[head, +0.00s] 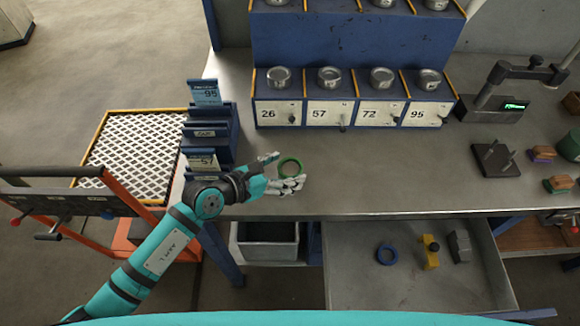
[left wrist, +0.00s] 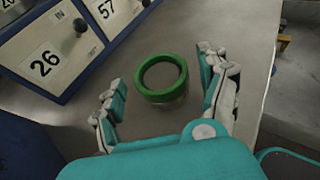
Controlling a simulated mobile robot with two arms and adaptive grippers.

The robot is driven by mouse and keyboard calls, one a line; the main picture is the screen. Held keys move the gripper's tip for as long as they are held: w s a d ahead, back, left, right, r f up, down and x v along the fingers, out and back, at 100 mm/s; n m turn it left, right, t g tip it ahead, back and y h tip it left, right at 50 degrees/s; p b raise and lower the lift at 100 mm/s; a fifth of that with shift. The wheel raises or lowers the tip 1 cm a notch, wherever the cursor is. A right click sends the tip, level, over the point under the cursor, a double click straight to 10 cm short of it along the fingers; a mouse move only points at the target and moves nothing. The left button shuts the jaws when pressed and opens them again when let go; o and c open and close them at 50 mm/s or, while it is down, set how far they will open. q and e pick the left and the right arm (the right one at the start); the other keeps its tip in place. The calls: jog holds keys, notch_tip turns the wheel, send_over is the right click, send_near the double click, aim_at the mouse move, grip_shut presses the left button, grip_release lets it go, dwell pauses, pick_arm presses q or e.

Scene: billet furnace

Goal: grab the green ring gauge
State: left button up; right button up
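The green ring gauge (head: 290,167) lies on the grey workbench near its front edge. In the left wrist view the green ring (left wrist: 161,77) sits between the two fingers, with gaps on both sides. My left gripper (head: 283,170) is open around the ring; its fingers (left wrist: 160,88) do not appear to touch it. My right gripper is in neither view.
A blue rack with numbered drawers (head: 330,114) stands behind the ring. A blue card holder (head: 212,135) is left of it. A blue ring (head: 387,254) and a yellow part (head: 430,252) lie in the open drawer (head: 365,290) below.

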pick_arm(q)
jog(key=c, duration=1.2)
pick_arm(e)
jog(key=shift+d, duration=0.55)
pick_arm(q)
jog(key=shift+r, duration=0.1)
